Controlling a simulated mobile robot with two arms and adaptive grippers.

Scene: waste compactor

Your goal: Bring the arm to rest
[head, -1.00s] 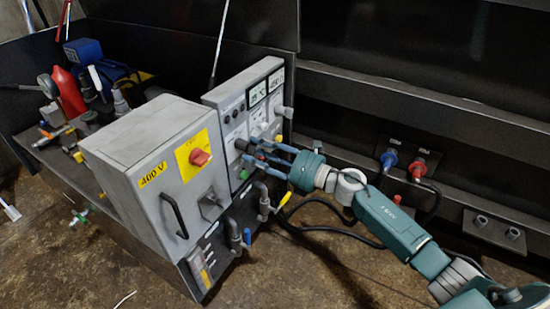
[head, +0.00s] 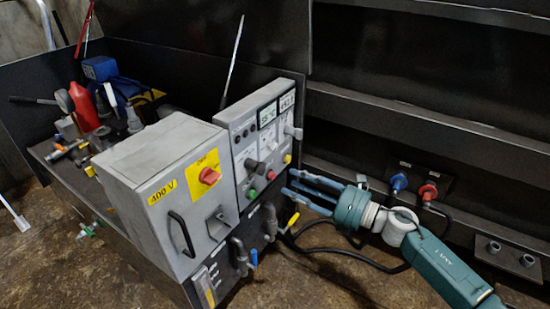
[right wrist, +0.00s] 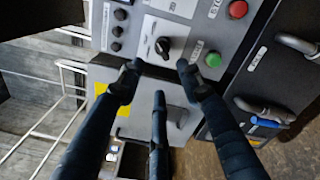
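My right gripper (head: 300,188) is in front of the grey control panel (head: 243,135), to the right of its lower buttons. Its blue-green fingers point left toward the panel and are spread apart, with nothing between them. In the right wrist view the dark fingers (right wrist: 157,85) are spread below a black rotary knob (right wrist: 163,46) and beside a green button (right wrist: 213,59). A gap to the panel seems to remain. My left gripper is in neither view.
A grey 400 V cabinet (head: 140,170) with a red switch (head: 209,176) stands left of the panel. Blue (head: 399,182) and red (head: 428,192) hose connectors are behind my right arm. Black hoses run over the floor. Tools and bottles crowd the bench at left.

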